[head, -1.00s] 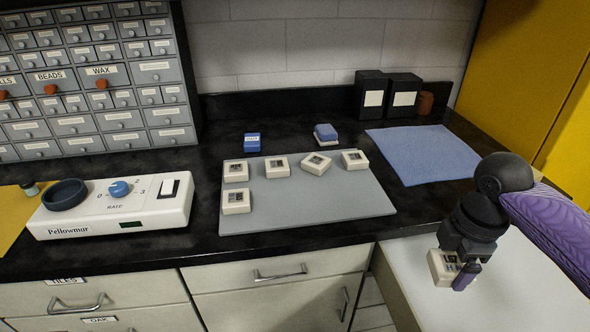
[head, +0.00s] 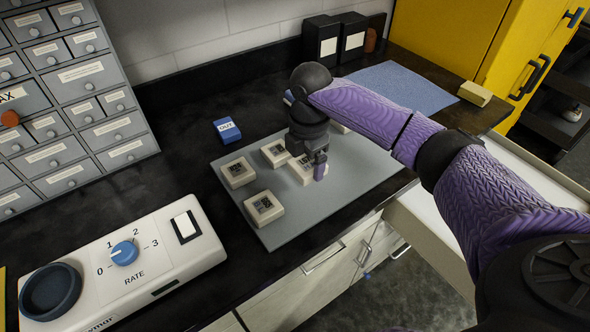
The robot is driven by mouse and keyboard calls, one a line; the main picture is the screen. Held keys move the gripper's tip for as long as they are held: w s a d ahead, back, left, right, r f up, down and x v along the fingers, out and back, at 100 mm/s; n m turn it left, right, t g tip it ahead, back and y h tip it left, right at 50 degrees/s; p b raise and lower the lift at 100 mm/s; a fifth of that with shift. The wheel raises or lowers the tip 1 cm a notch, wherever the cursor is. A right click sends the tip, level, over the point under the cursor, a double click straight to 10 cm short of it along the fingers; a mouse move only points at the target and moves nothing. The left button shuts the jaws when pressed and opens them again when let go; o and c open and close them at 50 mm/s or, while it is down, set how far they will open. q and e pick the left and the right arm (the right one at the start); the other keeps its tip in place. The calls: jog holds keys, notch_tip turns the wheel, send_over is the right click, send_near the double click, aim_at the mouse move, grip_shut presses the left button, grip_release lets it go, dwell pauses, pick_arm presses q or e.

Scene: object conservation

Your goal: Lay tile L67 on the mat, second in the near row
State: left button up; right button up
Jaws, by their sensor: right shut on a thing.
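My right gripper (head: 317,172) is shut on a cream tile (head: 302,174) over the grey mat (head: 345,192). The held tile is right of the near-row tile (head: 264,209); I cannot tell whether it touches the mat. Behind are a back-row tile at the left (head: 237,172) and another beside it (head: 274,153). A further tile (head: 340,128) shows only an edge behind my arm. My gripper and arm hide the part of the back row between. The label on the held tile is not readable. My left gripper is out of view.
A blue labelled block (head: 227,130) sits behind the mat. A white device with a knob (head: 124,253) stands at the left front. A blue cloth (head: 405,92), black boxes (head: 321,42) and a yellow block (head: 475,94) are at the back right. The mat's front right is clear.

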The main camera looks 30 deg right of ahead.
aim_at(306, 188)
notch_tip(306, 188, down, 5)
jog(key=shift+f+b, duration=0.2)
jog(key=shift+b, duration=0.6)
jog(key=shift+f, duration=0.1)
jog(key=o, duration=1.1)
